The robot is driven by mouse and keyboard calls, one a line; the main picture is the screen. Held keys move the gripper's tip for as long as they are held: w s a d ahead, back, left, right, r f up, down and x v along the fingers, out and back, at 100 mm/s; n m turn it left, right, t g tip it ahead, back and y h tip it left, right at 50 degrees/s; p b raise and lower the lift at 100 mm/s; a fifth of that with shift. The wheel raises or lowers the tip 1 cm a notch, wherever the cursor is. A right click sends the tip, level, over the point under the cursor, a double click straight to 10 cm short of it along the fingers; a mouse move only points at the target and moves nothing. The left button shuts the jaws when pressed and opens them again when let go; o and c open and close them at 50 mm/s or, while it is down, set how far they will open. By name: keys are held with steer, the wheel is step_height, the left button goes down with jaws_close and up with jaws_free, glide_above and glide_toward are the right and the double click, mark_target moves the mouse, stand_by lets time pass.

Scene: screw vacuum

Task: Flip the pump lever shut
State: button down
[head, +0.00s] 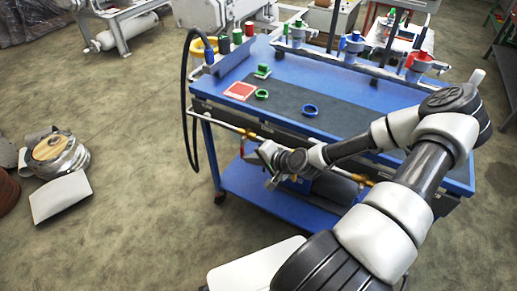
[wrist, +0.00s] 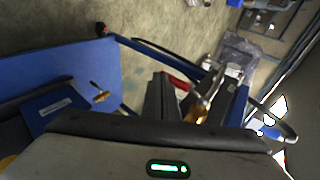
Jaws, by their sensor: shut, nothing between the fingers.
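My gripper (head: 271,181) is at the front side of the blue cart, below the worktop and above the lower shelf. In the wrist view my gripper (wrist: 200,84) reaches toward a brass valve (wrist: 201,103) with a red lever (wrist: 178,82) that shows between the dark finger shapes. The gripper is shut with nothing held. I cannot tell whether it touches the lever.
The blue cart's worktop (head: 380,95) carries a red square (head: 240,91), a green ring (head: 262,94) and a blue ring (head: 310,109). A pipe with brass valves (head: 248,135) runs along its front. A black hose (head: 186,100) hangs at the left.

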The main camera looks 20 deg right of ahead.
stand_by(0.4)
steer(key=p+v, duration=0.4)
steer(key=v, duration=1.3)
steer(key=shift+s, duration=0.15)
steer(key=shift+d, duration=0.15)
